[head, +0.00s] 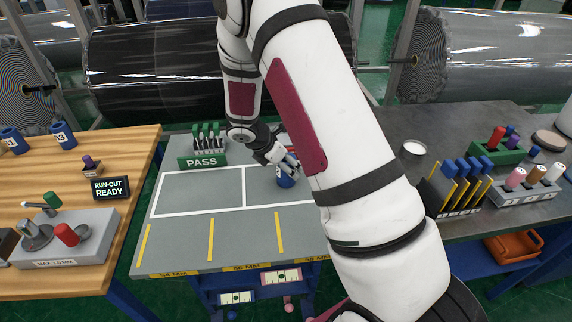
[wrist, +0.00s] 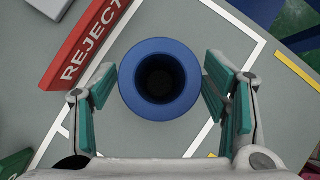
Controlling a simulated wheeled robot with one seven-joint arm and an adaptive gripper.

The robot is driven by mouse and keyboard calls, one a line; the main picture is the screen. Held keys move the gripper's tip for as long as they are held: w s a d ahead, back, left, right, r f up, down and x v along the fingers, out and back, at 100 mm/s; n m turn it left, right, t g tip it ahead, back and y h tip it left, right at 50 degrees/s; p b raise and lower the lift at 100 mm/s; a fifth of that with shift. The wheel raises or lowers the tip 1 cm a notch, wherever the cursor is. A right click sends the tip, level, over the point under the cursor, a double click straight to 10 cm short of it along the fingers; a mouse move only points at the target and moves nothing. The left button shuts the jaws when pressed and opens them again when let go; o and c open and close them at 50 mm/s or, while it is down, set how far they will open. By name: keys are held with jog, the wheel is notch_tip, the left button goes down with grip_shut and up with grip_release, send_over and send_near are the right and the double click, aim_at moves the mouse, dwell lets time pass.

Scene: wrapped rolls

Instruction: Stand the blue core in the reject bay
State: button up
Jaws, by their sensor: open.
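The blue core (wrist: 160,104) stands upright, its dark round hole facing the wrist camera. In the head view the blue core (head: 285,182) is on the grey table inside the right white-outlined bay, partly hidden by my gripper and arm. In the head view my gripper (head: 284,164) is just above the core.
The left outlined bay is empty. A dark bench (head: 440,125) at right holds racks of coloured pieces.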

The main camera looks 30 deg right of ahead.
jog(key=s+a+r+m+y, duration=0.1)
jog(key=s+a+r+m, duration=0.2)
jog(key=r, duration=0.6)
jog(key=s+a+r+m, duration=0.2)
jog(key=s+a+r, duration=0.2)
jog(key=r, duration=0.6)
jog(key=s+a+r+m+t+y, duration=0.2)
jog(key=s+r+m, duration=0.3)
jog(key=s, duration=0.5)
jog(key=s+a+r+m+t+y, duration=0.2)
jog(key=s+a+r+m, duration=0.3)
jog(key=s+m, duration=0.5)
jog(key=shift+s+a+r+y+b, duration=0.15)
jog(key=shift+s+r+y+b, duration=0.15)
jog(key=shift+s+r+y, duration=0.35)
jog(key=shift+w+f, duration=0.15)
jog(key=shift+c, duration=0.4)
